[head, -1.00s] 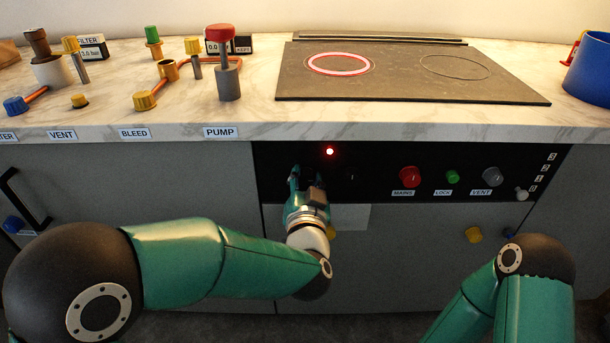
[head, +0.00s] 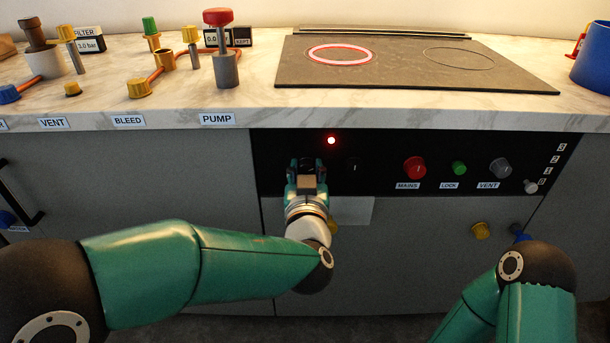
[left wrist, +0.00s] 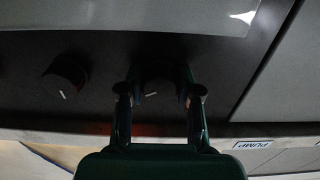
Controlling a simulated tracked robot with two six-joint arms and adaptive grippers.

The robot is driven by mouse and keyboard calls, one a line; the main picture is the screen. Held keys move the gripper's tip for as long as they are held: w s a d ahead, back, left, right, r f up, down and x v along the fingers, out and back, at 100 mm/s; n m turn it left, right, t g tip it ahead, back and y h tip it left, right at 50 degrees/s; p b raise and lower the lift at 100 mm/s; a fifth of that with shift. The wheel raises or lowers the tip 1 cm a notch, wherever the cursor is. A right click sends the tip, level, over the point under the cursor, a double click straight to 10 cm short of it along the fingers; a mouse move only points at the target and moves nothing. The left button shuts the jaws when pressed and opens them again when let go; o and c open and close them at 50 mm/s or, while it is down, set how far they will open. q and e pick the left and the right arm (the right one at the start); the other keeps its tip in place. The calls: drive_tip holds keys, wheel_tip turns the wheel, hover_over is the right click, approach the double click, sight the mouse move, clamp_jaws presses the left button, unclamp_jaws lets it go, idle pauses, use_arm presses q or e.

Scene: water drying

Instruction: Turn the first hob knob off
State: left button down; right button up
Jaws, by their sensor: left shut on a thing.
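The first hob knob (left wrist: 158,78) is dark and sits between the two fingers of my left gripper in the left wrist view, with a short, slanted pale mark on its face. My left gripper (head: 306,168) is shut on it at the black control panel and mostly hides it in the head view. The gripper also shows in the left wrist view (left wrist: 160,92). The left hob ring (head: 340,54) glows red, and a red light (head: 331,141) is lit above the knob. My right gripper is not in view; only part of that arm shows at lower right.
A second black knob (head: 353,166) sits close to the right of the gripper. The worktop edge (head: 400,118) overhangs the panel above.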

use_arm(q)
drive_tip(key=n+b, duration=0.2)
drive_tip(key=n, duration=0.1)
drive_tip(key=shift+f+n+b, duration=0.2)
drive_tip(key=shift+n+b, duration=0.1)
drive_tip(key=shift+b, duration=0.05)
drive_tip(key=n+b, duration=0.2)
drive_tip(key=n, duration=0.1)
drive_tip(key=shift+n+b, duration=0.3)
drive_tip(key=shift+n, duration=0.1)
drive_tip(key=n+b, duration=0.3)
drive_tip(key=n, duration=0.2)
drive_tip(key=shift+a+b, duration=0.15)
drive_tip(key=shift+b, duration=0.15)
drive_tip(key=shift+n, duration=0.3)
drive_tip(key=c, duration=1)
unclamp_jaws()
drive_tip(key=shift+o, duration=1.2)
drive_tip(key=shift+r, duration=0.1)
